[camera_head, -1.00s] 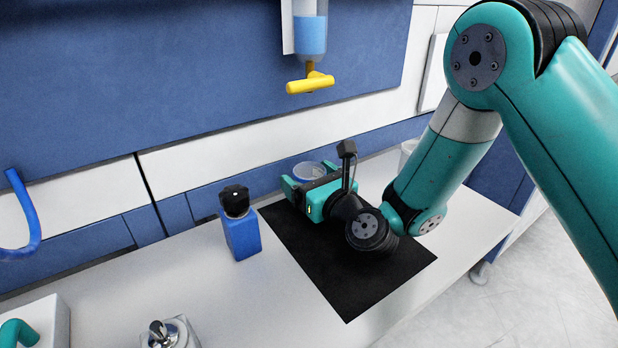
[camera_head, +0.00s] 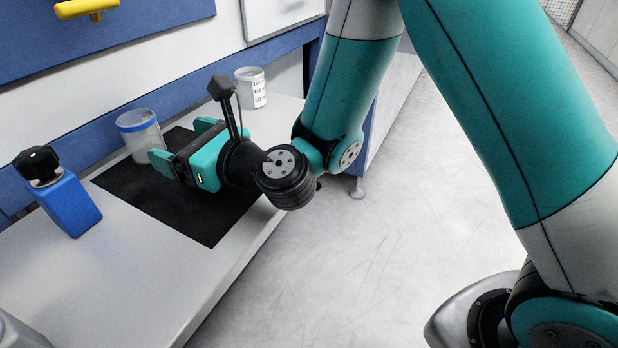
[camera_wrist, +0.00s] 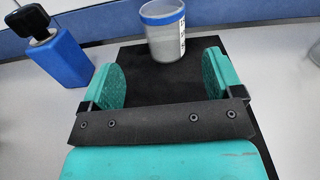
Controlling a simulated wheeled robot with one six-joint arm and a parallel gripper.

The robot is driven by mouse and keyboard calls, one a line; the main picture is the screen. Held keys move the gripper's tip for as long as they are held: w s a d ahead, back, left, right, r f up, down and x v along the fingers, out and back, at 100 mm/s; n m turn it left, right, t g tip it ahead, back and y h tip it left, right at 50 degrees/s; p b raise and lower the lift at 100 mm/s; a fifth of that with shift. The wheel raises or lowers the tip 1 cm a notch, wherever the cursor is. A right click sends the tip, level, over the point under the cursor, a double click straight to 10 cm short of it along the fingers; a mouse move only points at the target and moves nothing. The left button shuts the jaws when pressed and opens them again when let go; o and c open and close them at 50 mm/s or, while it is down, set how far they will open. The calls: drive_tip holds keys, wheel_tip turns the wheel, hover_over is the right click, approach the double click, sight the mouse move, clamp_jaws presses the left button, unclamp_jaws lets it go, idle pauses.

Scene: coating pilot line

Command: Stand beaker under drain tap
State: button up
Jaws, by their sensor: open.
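A clear beaker with a blue rim (camera_head: 140,132) stands upright at the back edge of the black mat (camera_head: 215,222). In the wrist view the beaker (camera_wrist: 164,40) is just beyond my fingertips, roughly centred between them, with dark marks on its right side. My gripper (camera_head: 182,143) is low over the mat, its teal fingers apart and nothing between them; in the wrist view the gap (camera_wrist: 160,75) shows bare mat. The yellow drain tap (camera_head: 85,8) is on the blue wall panel at the top left, partly cut off by the frame.
A clear container with a printed label (camera_head: 250,90) stands behind my gripper to the right. The white counter (camera_head: 150,290) is clear in front of the mat; its edge drops to open floor (camera_head: 380,240).

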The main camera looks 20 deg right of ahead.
drive_tip(key=s+r+n+g, duration=0.1)
drive_tip(key=s+n+g, duration=0.2)
drive_tip(key=n, duration=0.4)
drive_tip(key=s+d+r+n+g, duration=0.1)
drive_tip(key=s+n+g, duration=0.2)
drive_tip(key=n, duration=0.4)
drive_tip(key=s+d+r+n+g, duration=0.1)
drive_tip(key=s+n+g, duration=0.2)
drive_tip(key=s+n, duration=0.2)
drive_tip(key=shift+d+r+n, duration=0.1)
drive_tip(key=shift+r+n, duration=0.1)
drive_tip(key=shift+n, duration=0.4)
drive_tip(key=shift+d+r+n, duration=0.1)
drive_tip(key=shift+r+n, duration=0.05)
drive_tip(key=shift+n, duration=0.45)
drive_tip(key=s+d+f+n+g+h, duration=0.1)
drive_tip(key=s+d+n+g+h, duration=0.3)
drive_tip(key=s+d+n+h, duration=0.3)
drive_tip(key=s+d+n, duration=0.4)
drive_tip(key=d+n, duration=0.1)
drive_tip(key=d, duration=0.2)
drive_tip(key=shift+s+d+f+n+h, duration=0.15)
drive_tip(key=shift+s+f+n+h, duration=0.1)
drive_tip(key=shift+n+h, duration=0.15)
drive_tip(key=shift+r, duration=0.1)
